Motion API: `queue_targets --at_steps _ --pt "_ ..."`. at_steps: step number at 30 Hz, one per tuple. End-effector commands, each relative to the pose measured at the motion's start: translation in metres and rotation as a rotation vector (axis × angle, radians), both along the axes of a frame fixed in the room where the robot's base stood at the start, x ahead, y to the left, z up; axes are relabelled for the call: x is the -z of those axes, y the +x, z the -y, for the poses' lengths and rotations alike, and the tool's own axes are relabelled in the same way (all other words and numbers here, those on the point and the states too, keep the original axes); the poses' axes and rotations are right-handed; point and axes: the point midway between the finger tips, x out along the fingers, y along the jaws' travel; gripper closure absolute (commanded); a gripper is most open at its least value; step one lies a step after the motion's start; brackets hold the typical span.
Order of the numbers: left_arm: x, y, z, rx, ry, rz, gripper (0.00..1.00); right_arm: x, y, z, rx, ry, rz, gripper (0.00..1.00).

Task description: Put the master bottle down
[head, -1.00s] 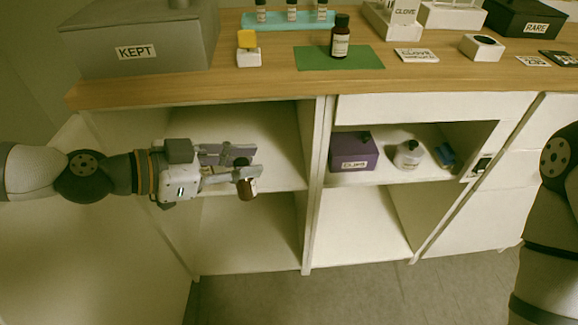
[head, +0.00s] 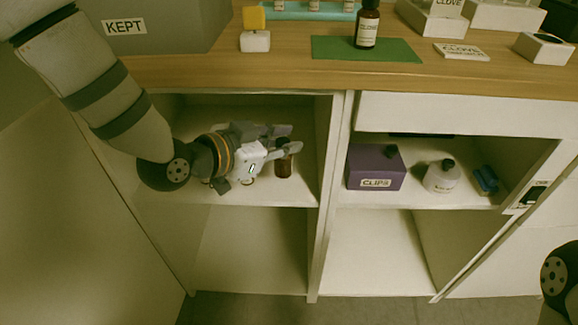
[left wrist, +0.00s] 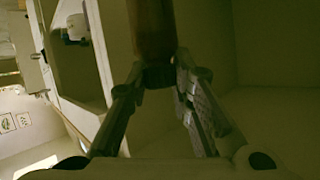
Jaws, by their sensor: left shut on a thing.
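The brown master bottle (head: 283,166) is held by my left gripper (head: 286,143) inside the upper left compartment of the cabinet. It looks upright, with its base low over or on the shelf (head: 305,190); I cannot tell whether it touches. The left wrist view shows the brown bottle (left wrist: 152,30) between the two fingers (left wrist: 158,75), which are shut on it. Its label is not readable. My right arm shows only at the lower right edge; its gripper is out of view.
A divider (head: 328,190) bounds the compartment on the right. Beyond it stand a purple box (head: 376,168) and a white bottle (head: 442,178). On the counter are a grey KEPT box (head: 165,35), a green mat (head: 395,50) and a dark bottle (head: 367,28). The compartment below is empty.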

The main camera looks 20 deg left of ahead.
Motion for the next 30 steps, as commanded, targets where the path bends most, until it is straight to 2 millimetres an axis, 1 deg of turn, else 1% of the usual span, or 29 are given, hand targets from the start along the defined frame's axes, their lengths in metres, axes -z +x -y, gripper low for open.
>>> queue_targets --at_steps 1,2,3,6,9,13,18,24,28,29,30 --pt "0.012 0.016 -0.004 -0.003 -0.001 -0.002 1.0 0.005 -0.004 0.0 0.0 -0.001 -0.012 0.6" --pt "0.017 0.025 -0.006 -0.003 0.0 -0.003 1.0 0.007 -0.005 0.0 -0.001 0.0 -0.016 0.6" --pt "0.03 0.032 -0.008 -0.002 0.0 -0.009 1.0 0.011 -0.008 0.0 -0.001 0.0 -0.024 0.6" --pt "0.052 0.05 -0.011 0.0 0.0 -0.008 1.0 0.017 -0.012 0.0 -0.001 0.0 -0.037 0.6" --pt "0.063 0.061 -0.013 0.0 -0.001 -0.005 1.0 0.02 -0.014 0.0 -0.001 0.0 -0.042 0.6" --pt "0.072 0.069 -0.015 0.001 0.0 -0.004 1.0 0.022 -0.015 0.0 -0.001 0.0 -0.047 0.6" --pt "0.102 0.069 -0.015 0.001 0.0 -0.006 1.0 0.027 -0.018 0.0 -0.002 0.0 -0.057 0.6" --pt "0.1 0.07 -0.014 0.002 0.0 -0.001 1.0 0.026 -0.018 0.0 -0.001 0.0 -0.055 0.6" --pt "0.104 0.07 -0.014 0.002 0.0 -0.001 1.0 0.028 -0.019 0.0 -0.002 0.0 -0.058 0.6" --pt "0.103 0.07 -0.015 0.002 0.0 -0.001 0.73 0.027 -0.018 0.0 -0.002 0.0 -0.057 0.6" --pt "0.103 0.07 -0.014 0.002 0.0 -0.001 0.64 0.027 -0.018 0.0 -0.001 0.0 -0.057 0.6"
